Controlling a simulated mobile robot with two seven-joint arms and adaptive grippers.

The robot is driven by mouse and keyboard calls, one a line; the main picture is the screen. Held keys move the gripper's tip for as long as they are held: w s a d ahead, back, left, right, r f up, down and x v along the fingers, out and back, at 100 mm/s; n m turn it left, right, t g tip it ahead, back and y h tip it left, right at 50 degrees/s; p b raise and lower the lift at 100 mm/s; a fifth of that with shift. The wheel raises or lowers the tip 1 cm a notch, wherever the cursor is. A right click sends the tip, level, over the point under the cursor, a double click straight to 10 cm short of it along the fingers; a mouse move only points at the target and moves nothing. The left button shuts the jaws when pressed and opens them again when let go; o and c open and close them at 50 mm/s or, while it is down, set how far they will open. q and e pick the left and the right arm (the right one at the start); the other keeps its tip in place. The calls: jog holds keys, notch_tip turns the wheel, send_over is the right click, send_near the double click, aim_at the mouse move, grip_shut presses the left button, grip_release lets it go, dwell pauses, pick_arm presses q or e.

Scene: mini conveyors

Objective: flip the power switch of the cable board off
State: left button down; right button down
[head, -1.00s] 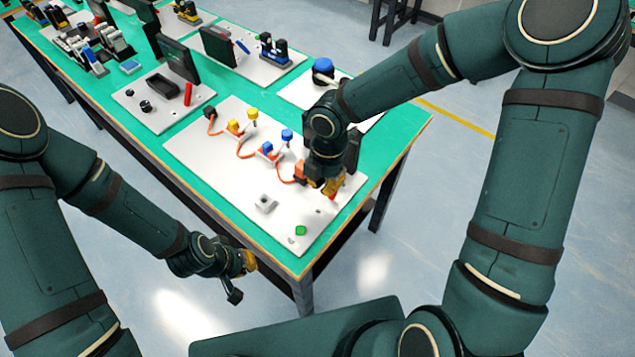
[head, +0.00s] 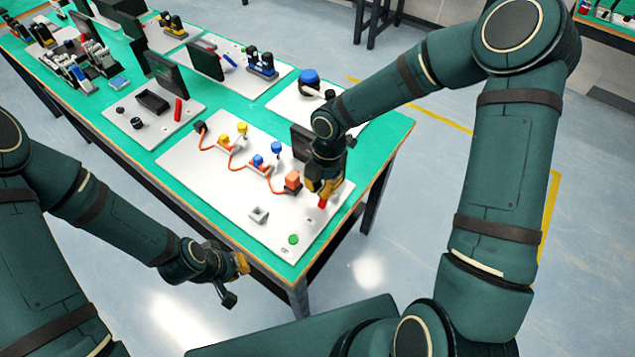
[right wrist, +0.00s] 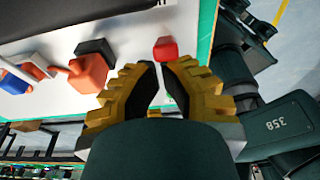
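The cable board (head: 215,190) is a white panel with an orange cable running past yellow and blue parts. A small red piece, apparently the power switch (head: 323,203), is near its right edge. It also shows in the right wrist view (right wrist: 165,48).
An orange block (head: 293,181), a grey holder (head: 258,215) and a green button (head: 293,239) are on the board near my right gripper. A dark upright panel (head: 301,143) stands close behind it. Other boards fill the green table (head: 392,128) further back.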

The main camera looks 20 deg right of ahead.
pick_arm(q)
jog(key=shift+a+r, duration=0.1)
jog(key=shift+r, duration=0.15)
pick_arm(e)
jog(key=shift+w+d, duration=0.15)
jog(key=shift+d, duration=0.05)
pick_arm(q)
jog(key=shift+f, duration=0.1)
pick_arm(e)
jog(key=shift+a+f, duration=0.1)
